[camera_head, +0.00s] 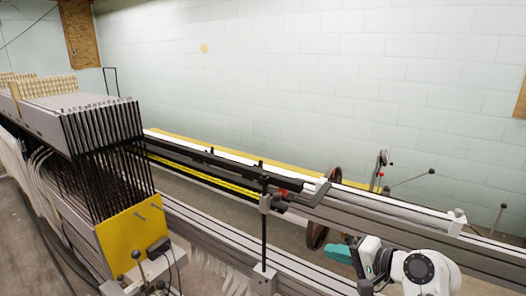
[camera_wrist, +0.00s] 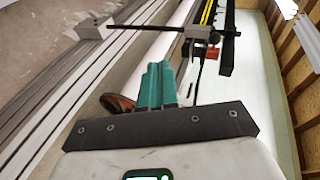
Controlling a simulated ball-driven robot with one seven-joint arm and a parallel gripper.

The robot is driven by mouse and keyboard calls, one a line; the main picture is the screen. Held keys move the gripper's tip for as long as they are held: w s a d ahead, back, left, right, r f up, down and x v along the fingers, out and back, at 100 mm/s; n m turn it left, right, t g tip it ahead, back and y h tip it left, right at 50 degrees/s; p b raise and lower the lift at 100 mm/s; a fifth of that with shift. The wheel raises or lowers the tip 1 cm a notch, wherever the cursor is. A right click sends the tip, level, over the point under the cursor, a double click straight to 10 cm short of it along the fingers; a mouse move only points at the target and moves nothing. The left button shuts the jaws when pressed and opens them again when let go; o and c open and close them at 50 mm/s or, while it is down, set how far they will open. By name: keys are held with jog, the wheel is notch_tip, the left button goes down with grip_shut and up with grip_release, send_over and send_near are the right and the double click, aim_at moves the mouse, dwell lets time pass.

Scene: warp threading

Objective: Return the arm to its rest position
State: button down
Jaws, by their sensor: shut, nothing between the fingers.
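My gripper (camera_head: 342,252) shows at the lower right in the head view, beside the front rail of the loom. Its teal fingers (camera_wrist: 154,86) point away from the wrist in the wrist view. They lie close together, shut, with nothing visible between them. My white wrist and arm link show behind it at the lower right edge of the head view.
A loom frame of grey rails (camera_head: 380,212) runs across the head view, with a black upright post (camera_head: 264,235) on it. Dark heddle frames (camera_head: 105,165) and a yellow plate (camera_head: 131,235) stand at left.

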jog(key=s+d+f+n+g+h, duration=0.2)
jog(key=s+f+n+g+h, duration=0.1)
jog(key=s+f, duration=0.9)
jog(key=s+d+f+n+g+h, duration=0.3)
jog(key=s+f, duration=0.6)
jog(key=s, duration=0.7)
jog(key=s+d+n+g+h, duration=0.1)
jog(key=s+d+g+h, duration=0.1)
jog(key=s, duration=1.1)
jog(key=shift+s+d+f+n+g+h, duration=0.2)
jog(key=shift+s+d+n+g+h, duration=0.15)
jog(key=shift+g+h, duration=0.25)
jog(key=shift+a, duration=0.1)
